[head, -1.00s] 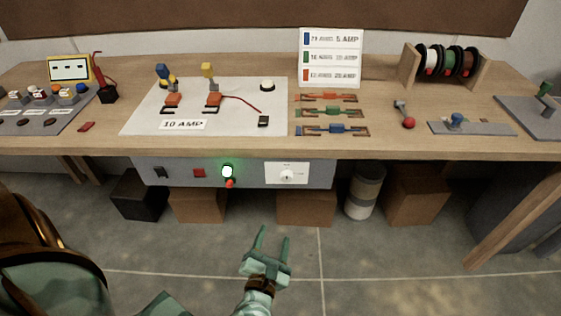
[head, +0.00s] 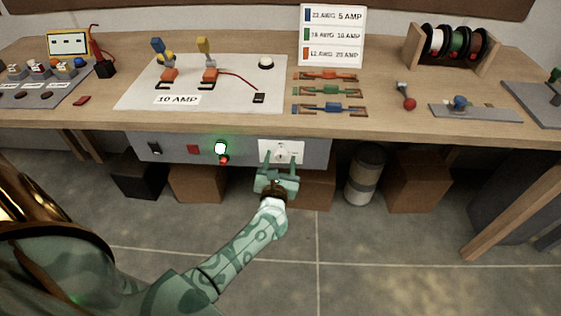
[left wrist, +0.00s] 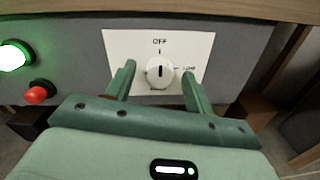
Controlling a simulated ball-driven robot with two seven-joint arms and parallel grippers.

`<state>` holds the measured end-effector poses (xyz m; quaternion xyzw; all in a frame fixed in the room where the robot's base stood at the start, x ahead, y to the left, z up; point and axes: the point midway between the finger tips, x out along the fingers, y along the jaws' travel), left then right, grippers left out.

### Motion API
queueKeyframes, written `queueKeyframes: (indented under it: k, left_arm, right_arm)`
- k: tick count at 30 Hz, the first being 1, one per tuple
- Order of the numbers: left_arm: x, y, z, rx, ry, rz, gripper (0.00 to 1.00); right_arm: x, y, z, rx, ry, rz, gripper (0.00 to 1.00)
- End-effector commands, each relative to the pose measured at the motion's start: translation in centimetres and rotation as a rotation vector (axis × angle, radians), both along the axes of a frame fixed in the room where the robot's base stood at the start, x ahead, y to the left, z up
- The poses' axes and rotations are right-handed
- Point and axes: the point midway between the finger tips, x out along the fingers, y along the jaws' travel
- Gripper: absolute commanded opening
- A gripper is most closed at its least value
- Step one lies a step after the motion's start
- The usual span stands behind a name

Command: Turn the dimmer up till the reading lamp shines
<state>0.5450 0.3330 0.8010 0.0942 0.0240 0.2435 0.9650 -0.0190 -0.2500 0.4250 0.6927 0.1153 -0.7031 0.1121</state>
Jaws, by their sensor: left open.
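The dimmer is a round white knob (left wrist: 160,72) on a white plate (left wrist: 118,48) marked OFF at the top. Its dark pointer mark stands upright, toward OFF. In the head view the plate (head: 267,146) sits on the grey panel under the bench edge, and the knob (head: 281,152) is partly covered. My left gripper (head: 280,161) is open in front of the knob. In the left wrist view its fingertips (left wrist: 159,70) stand on either side of the knob, with a gap on each side. I cannot identify a reading lamp. My right gripper is not in view.
Left of the plate, the grey panel (head: 243,155) carries a lit green lamp (head: 220,148), a red button (head: 223,160), a red switch (head: 193,149) and a black switch (head: 155,148). The wooden benchtop (head: 390,75) overhangs it. Cardboard boxes (head: 197,184) stand below.

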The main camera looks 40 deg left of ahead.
Motion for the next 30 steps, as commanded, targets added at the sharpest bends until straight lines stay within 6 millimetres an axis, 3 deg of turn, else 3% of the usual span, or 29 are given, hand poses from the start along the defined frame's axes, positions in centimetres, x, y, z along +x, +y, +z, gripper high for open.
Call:
queueKeyframes:
  k: [9, 14, 30]
  left_arm:
    - [0.27, 0.18, 0.01, 0.0, 0.001, 0.0, 0.53]
    - [0.26, 0.16, 0.0, 0.0, 0.001, 0.0, 0.09]
    - [0.28, 0.11, 0.25, 0.107, 0.066, -0.001, 0.09]
  right_arm:
    - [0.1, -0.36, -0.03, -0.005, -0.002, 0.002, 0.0]
    - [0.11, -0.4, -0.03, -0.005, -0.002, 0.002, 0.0]
    - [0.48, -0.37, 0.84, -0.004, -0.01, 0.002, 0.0]
